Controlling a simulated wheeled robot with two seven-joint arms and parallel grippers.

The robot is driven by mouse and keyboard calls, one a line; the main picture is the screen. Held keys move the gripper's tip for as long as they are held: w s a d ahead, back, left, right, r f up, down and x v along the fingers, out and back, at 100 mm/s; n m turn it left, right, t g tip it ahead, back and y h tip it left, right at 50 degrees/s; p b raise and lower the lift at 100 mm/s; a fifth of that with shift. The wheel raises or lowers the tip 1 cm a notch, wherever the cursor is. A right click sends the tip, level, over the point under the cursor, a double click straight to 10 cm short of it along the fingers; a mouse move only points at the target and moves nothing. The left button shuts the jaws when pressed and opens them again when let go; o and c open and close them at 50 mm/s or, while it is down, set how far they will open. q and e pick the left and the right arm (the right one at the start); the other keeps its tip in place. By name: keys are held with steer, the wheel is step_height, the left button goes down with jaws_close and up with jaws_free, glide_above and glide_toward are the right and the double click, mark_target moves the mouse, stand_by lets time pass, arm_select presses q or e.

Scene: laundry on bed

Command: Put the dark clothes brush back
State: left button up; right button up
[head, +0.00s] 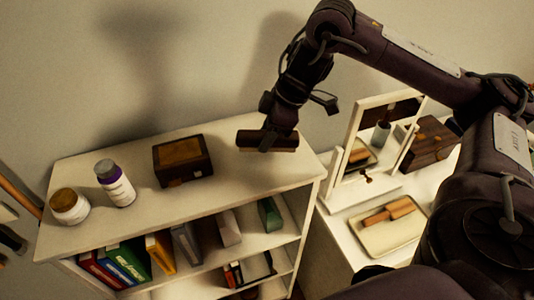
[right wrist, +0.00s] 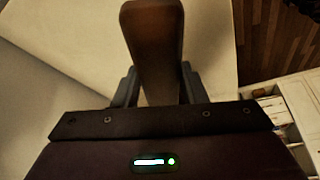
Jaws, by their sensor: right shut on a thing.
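My right gripper (head: 270,132) points down over the right end of the white shelf top (head: 215,168). It is shut on the dark brush (head: 268,145), which lies crosswise with a dark back and a paler underside. I cannot tell whether the brush touches the shelf top or hangs just above it. In the right wrist view the brush (right wrist: 154,42) shows as a brown block between the two fingers (right wrist: 158,88). My left gripper is not in view.
A dark wooden box (head: 182,160), a purple-capped bottle (head: 115,183) and a brown-lidded jar (head: 69,206) stand on the shelf top. Books (head: 125,262) fill the shelf below. At right are a mirror (head: 372,140), a tray (head: 390,232) with a lighter brush (head: 389,211), and a brown case (head: 428,144).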

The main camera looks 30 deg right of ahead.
step_height(320, 180, down, 4)
steer(key=b, duration=0.2)
steer(key=shift+s+b, duration=0.1)
steer(key=shift+b, duration=0.2)
steer(key=o, duration=0.9)
steer(key=p+v, duration=0.7)
steer(key=v, duration=0.3)
steer(key=shift+a+r, duration=0.15)
steer(key=shift+r, duration=0.1)
steer(key=shift+f, duration=0.1)
steer(key=shift+d+r, duration=0.35)
steer(key=shift+r, duration=0.45)
